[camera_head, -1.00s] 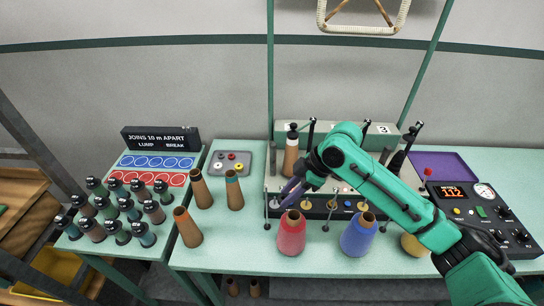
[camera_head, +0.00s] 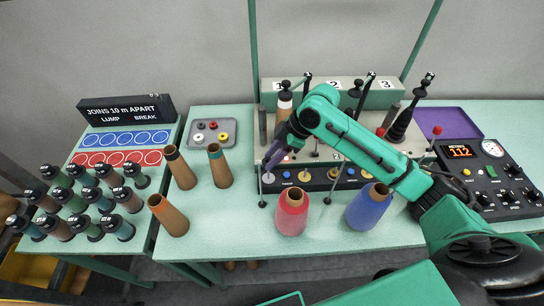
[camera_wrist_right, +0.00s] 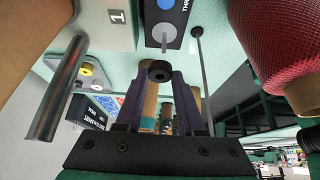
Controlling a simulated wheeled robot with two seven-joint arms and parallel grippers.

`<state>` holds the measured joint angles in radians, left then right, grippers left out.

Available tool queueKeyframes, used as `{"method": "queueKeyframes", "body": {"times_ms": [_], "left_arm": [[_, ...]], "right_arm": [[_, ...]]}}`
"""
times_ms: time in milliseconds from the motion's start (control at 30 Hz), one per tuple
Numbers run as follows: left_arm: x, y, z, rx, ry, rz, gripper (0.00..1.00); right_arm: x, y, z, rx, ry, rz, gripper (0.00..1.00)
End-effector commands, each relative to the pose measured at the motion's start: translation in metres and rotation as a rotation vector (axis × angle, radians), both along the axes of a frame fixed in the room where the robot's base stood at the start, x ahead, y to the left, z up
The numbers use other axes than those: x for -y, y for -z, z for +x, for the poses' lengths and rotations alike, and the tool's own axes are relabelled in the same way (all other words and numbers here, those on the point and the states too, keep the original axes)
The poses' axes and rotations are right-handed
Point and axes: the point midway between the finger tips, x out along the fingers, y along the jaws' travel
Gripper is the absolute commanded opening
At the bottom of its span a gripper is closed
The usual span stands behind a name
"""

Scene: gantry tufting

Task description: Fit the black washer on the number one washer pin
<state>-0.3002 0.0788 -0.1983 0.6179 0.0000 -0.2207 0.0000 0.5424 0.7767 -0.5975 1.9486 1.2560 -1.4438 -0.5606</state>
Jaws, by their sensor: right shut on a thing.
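My right gripper (camera_head: 270,163) reaches in from the right, its purple fingers angled down to the front left of the machine. In the right wrist view the fingers (camera_wrist_right: 160,80) are shut on a small black washer (camera_wrist_right: 160,70), held at their tips. A thin metal pin (camera_wrist_right: 164,42) on a pale round base (camera_wrist_right: 164,32) shows just beyond the washer, which is apart from it as far as I can tell. In the head view the pale base (camera_head: 268,178) sits just below the fingertips. My left gripper is out of view.
A grey tray (camera_head: 230,124) with several washers stands behind brown cones (camera_head: 220,168). Red (camera_head: 291,212) and blue (camera_head: 367,208) yarn cones stand in front of the machine. Thin upright posts (camera_head: 262,190) stand close to the fingers. A control box (camera_head: 480,185) is at right.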

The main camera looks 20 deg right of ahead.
Motion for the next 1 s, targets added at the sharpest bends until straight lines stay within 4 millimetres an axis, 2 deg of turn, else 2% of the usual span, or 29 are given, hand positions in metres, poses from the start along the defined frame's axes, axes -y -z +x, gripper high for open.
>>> {"method": "queueKeyframes", "body": {"times_ms": [133,433,767,1000], "left_arm": [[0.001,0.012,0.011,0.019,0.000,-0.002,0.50],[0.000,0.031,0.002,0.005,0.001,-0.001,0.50],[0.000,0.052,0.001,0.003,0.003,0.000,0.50],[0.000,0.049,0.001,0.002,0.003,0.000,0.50]], "right_arm": [[0.000,0.011,0.000,0.000,0.000,0.000,0.00],[0.000,0.027,0.000,0.000,-0.001,0.000,0.00],[0.000,0.044,0.000,0.002,0.000,0.001,0.00],[0.000,0.052,0.000,0.001,0.001,0.001,0.00]]}}
